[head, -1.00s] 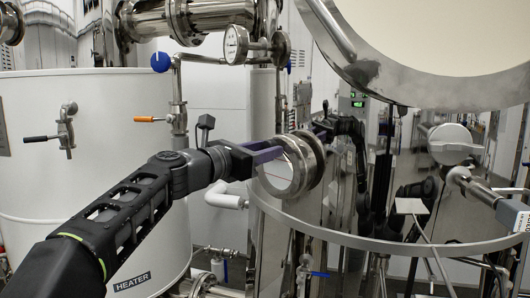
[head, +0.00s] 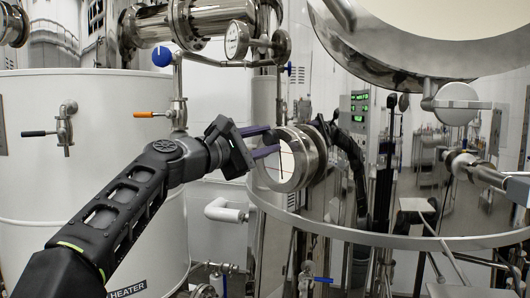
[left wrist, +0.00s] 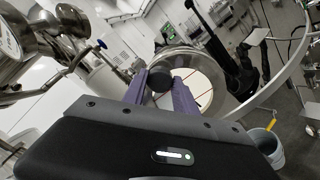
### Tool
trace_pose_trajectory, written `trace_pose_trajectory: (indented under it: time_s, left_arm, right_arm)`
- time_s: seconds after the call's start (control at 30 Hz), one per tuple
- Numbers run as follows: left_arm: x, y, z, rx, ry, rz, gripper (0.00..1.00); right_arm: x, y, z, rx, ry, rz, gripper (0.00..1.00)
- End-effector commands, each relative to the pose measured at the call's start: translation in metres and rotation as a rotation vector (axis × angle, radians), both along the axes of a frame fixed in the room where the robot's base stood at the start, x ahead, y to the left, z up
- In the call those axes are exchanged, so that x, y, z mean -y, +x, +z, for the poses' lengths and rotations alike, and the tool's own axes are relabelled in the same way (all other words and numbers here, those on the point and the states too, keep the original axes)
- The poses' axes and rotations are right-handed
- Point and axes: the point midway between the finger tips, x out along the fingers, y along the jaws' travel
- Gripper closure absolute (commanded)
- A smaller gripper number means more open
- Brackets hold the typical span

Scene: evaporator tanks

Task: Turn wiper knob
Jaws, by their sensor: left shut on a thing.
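The round sight glass (head: 288,168), a pale disc with thin red lines in a thick steel flange, sticks out from the polished tank. The black wiper knob (left wrist: 160,80) sits at the rim of this glass, which also shows in the left wrist view (left wrist: 203,90). My left gripper (head: 276,143) has its purple fingers at the upper edge of the flange. In the left wrist view the fingers are on either side of the knob, shut on it. In the head view the knob is small and partly hidden by the fingers. My right gripper is not in view.
The white heater tank (head: 90,220) stands at the left with an orange-handled valve (head: 150,114). A pressure gauge (head: 236,39) is above the gripper. A steel ring rail (head: 400,241) runs around the polished tank, which mirrors my arm. A bucket (left wrist: 265,141) stands on the floor.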

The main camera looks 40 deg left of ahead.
Motion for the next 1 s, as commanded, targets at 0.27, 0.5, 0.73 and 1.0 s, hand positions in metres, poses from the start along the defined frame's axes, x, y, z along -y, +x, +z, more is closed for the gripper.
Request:
trace_pose_trajectory:
  time_s: [0.27, 0.5, 0.73, 1.0]
  left_arm:
    - [-0.001, 0.000, -0.002, 0.053, 0.258, 0.003, 1.00]
    - [-0.001, 0.000, -0.001, 0.095, 0.482, 0.002, 1.00]
    - [-0.002, 0.000, 0.001, 0.135, 0.696, 0.003, 1.00]
    - [-0.002, 0.000, 0.002, 0.177, 0.920, 0.003, 1.00]
  right_arm:
    - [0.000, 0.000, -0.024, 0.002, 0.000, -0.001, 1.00]
    - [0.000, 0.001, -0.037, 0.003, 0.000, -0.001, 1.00]
    - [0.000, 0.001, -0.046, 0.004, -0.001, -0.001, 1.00]
    - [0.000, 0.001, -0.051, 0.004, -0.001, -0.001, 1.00]
